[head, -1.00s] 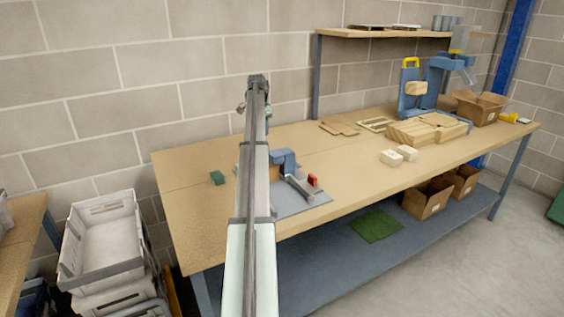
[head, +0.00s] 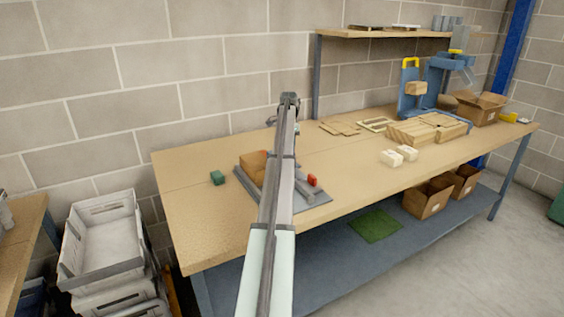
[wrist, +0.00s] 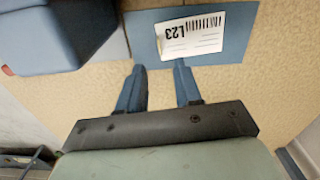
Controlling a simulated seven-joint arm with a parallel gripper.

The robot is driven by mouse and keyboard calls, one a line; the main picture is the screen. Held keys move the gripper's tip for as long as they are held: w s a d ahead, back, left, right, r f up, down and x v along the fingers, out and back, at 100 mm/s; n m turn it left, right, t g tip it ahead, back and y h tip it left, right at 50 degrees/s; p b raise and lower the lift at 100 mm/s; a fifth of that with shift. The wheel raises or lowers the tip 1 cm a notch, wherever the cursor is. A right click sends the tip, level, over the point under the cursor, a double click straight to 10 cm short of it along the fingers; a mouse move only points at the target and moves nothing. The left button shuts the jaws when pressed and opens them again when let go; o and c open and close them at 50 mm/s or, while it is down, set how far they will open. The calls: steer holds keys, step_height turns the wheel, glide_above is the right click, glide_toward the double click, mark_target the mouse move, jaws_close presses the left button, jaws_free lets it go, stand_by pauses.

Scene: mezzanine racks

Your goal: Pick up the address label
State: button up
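The address label (wrist: 192,36) is a white sheet with a barcode and the characters "L23", which appear upside down in the wrist view. It lies on a flat blue plate (wrist: 234,50) on the tan surface. Its lower left corner looks slightly curled. My gripper (wrist: 159,68) is open and empty; its two blue fingers point toward the label's near edge and its tips are just short of the label in the picture. I cannot tell its height above the plate. In the head view my arm crosses the workbench, and I cannot make out the label or fingertips.
A large blue body (wrist: 45,35) stands left of the fingers. Cream blocks (head: 390,158) lie farther right. The bench's front left is clear.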

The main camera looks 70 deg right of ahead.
steer(key=shift+w+a+f, duration=0.1)
steer(key=shift+f, duration=1.5)
steer(key=shift+w+a+f, duration=0.1)
steer(key=shift+f, duration=1.5)
jaws_close()
